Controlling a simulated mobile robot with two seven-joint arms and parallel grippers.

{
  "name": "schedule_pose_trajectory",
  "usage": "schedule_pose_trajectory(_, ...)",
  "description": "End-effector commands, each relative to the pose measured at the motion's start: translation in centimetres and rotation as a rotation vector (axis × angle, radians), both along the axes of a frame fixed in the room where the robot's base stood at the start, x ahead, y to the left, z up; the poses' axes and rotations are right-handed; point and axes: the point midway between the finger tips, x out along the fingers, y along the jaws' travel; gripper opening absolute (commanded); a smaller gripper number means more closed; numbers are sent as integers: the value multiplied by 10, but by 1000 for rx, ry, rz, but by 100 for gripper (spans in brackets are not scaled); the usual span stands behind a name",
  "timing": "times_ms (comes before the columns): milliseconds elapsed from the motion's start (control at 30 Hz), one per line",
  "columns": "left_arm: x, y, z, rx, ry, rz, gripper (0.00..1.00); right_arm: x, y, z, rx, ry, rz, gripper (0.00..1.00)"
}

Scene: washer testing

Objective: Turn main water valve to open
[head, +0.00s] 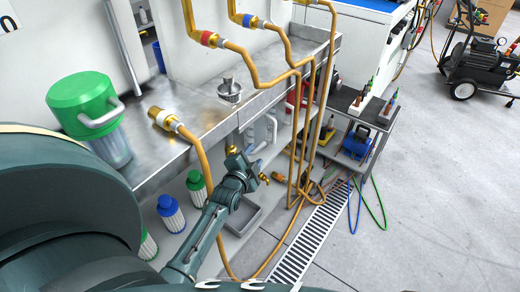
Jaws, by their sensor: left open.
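My left gripper (246,166) is at the end of the dark green arm, near the middle of the view, and is open. It is over the floor-side area beside the workbench, low by the shelf. Small brass-coloured parts show right at the gripper, and a brass fitting (277,177) is just right of it, close to the copper-coloured pipes (297,150). I cannot tell for certain which of these is the main water valve, or whether the gripper touches it. No valve handle position can be read. My right gripper is not in view.
A metal workbench (196,128) holds a green-lidded container (84,105) and a brass pipe end (163,118). Blue- and green-capped bottles (170,212) stand below, near a grey tray (243,217). A floor drain grate (313,238) and a cart (362,130) lie right; open floor is beyond.

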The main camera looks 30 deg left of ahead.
Motion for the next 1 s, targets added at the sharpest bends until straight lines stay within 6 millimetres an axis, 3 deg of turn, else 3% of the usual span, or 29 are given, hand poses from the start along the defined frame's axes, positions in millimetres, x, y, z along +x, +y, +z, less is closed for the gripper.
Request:
schedule_pose_trajectory(200, 41, 9, -10, -2, -2, 0, 42, -2, -3, -2, -3, -28, -7, 0)
schedule_pose_trajectory(400, 59, 13, -14, 0, 0, 0, 42, -3, -6, 1, -14, -50, -10, 0)
schedule_pose_trajectory(767, 62, 14, -14, -1, 1, 0, 41, -3, -6, 3, -22, -55, -2, 0)
schedule_pose_trajectory(1000, 62, 14, -14, -1, 1, 0, 22, -4, -6, 1, -21, -49, -1, 0)
